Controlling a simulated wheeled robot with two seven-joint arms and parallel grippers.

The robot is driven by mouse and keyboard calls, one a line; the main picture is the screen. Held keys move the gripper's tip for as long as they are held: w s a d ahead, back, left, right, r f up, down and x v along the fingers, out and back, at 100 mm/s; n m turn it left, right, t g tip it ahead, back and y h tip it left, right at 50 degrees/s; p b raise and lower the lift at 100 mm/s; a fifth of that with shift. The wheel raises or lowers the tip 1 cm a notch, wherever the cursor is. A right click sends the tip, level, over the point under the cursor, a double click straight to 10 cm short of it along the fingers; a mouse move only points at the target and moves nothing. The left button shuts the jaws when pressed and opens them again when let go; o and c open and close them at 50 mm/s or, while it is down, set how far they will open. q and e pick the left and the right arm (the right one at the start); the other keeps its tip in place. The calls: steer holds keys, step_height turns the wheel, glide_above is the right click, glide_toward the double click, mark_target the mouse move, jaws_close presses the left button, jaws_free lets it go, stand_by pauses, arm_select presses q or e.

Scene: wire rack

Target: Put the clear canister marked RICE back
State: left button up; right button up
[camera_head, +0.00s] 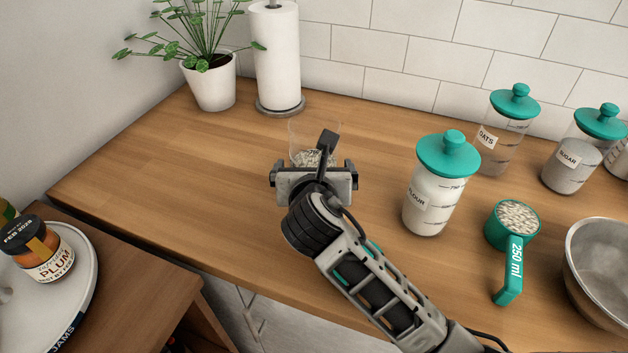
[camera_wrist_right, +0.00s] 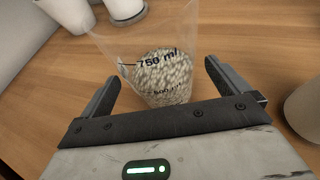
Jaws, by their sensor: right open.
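A clear, lidless canister (camera_head: 318,132) stands on the wooden counter, part filled with pale rice-like grains. It also shows in the right wrist view (camera_wrist_right: 150,50), with 750 ml and 500 marks facing me; no RICE label is visible. In the wrist view the gripper (camera_wrist_right: 161,74) is open, with one finger on each side of the canister. Whether either finger touches it I cannot tell. My left gripper is not in view.
A FLOUR canister (camera_head: 428,200) stands close to the right, with OATS (camera_head: 497,150) and SUGAR (camera_head: 571,165) beyond. A green 250 ml cup (camera_head: 513,218) holds grains beside a metal bowl (camera_head: 602,270). A paper towel roll (camera_head: 276,60) and potted plant (camera_head: 211,85) stand behind. The counter's left is clear.

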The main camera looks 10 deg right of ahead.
steer(key=v, duration=1)
steer(key=shift+s, duration=0.15)
